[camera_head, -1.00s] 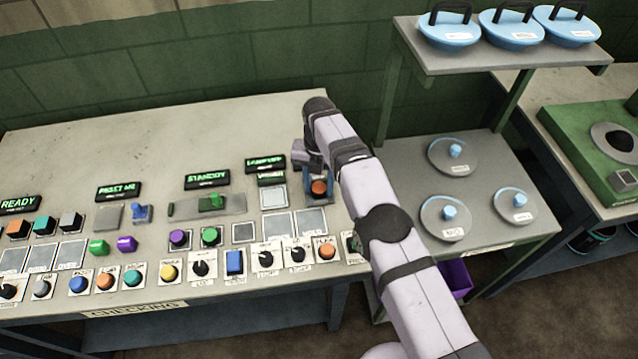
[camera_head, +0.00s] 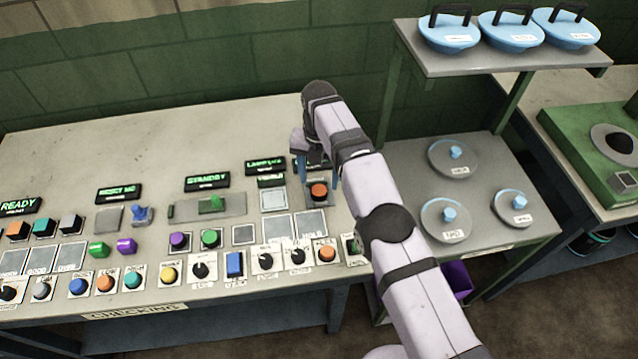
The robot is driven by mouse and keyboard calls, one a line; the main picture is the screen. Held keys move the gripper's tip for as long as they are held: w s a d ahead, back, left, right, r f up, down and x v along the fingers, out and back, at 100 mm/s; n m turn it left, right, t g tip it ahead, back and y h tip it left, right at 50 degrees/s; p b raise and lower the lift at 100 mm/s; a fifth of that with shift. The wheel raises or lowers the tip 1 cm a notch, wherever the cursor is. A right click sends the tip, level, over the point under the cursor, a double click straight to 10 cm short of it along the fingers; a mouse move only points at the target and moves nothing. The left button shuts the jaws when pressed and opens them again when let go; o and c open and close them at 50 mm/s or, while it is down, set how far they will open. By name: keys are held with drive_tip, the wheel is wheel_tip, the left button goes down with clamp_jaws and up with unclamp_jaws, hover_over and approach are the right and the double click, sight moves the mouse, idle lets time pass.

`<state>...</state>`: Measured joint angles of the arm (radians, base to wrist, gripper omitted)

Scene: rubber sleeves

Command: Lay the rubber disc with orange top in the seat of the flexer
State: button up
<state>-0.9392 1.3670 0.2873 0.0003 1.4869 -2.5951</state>
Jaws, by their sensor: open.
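An orange-topped round piece (camera_head: 318,189), which looks like the rubber disc, sits on a small dark square unit (camera_head: 322,203) at the right end of the long bench. That unit may be the flexer; I cannot tell for sure, nor whether the piece lies flat in a seat. My gripper (camera_head: 318,174) is open just above and behind the piece, its blue-grey fingers spread to either side. The gripper body and wrist hide part of the area behind it.
The bench (camera_head: 150,150) holds several buttons, knobs and green displays; its back is clear. To the right, a grey table (camera_head: 480,180) carries three grey discs with blue knobs. A shelf (camera_head: 490,60) above holds three blue handled lids. A green machine (camera_head: 590,150) stands far right.

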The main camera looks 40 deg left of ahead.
sight(319, 190)
wheel_tip(319, 190, up, 8)
drive_tip(key=p, duration=0.6)
drive_tip(key=shift+f, duration=0.2)
drive_tip(key=shift+p, duration=0.3)
